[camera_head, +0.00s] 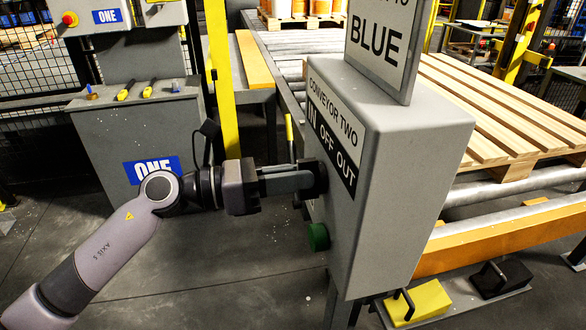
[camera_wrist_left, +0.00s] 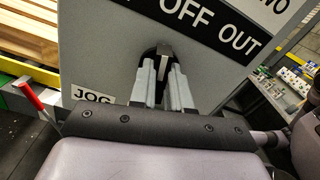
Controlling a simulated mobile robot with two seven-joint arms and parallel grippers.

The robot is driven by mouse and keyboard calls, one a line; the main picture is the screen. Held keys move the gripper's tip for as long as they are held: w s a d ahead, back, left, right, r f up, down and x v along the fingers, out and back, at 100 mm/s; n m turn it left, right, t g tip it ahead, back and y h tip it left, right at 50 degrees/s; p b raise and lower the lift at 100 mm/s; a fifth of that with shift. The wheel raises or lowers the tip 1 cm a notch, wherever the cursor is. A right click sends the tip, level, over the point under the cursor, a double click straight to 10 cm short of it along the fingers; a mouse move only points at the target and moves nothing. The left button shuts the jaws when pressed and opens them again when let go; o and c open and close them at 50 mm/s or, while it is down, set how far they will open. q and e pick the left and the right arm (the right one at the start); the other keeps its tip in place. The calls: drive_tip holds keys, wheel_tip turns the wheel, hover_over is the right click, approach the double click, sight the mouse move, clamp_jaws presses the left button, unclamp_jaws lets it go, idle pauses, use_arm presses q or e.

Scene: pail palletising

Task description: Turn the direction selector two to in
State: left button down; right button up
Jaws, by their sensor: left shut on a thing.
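The grey conveyor two box (camera_head: 400,190) has a label strip (camera_head: 333,146) reading IN, OFF, OUT. My left gripper (camera_head: 312,181) is at the box's front face, just below the strip. In the left wrist view, its two fingers (camera_wrist_left: 165,90) are shut on the black direction selector (camera_wrist_left: 163,52), one on each side. The fingers hide much of the selector, and I cannot tell exactly which word it points to. OFF and OUT read clearly above it in the wrist view. My right gripper is in neither view.
A green button (camera_head: 318,237) sits low on the same face, below my gripper. A BLUE sign (camera_head: 380,45) stands on the box. A wooden pallet (camera_head: 500,110) lies on the rollers behind. The conveyor one pedestal (camera_head: 140,130) stands at left. A red handle (camera_wrist_left: 32,97) shows in the wrist view.

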use_arm(q)
drive_tip(key=shift+w+n+p, duration=0.15)
drive_tip(key=shift+n+p, duration=2)
drive_tip(key=shift+n, duration=0.85)
drive_tip(key=shift+f, duration=0.1)
drive_tip(key=c, duration=1.1)
unclamp_jaws()
drive_tip(key=shift+a, duration=0.1)
drive_tip(key=b+v, duration=0.2)
drive_tip(key=v, duration=0.5)
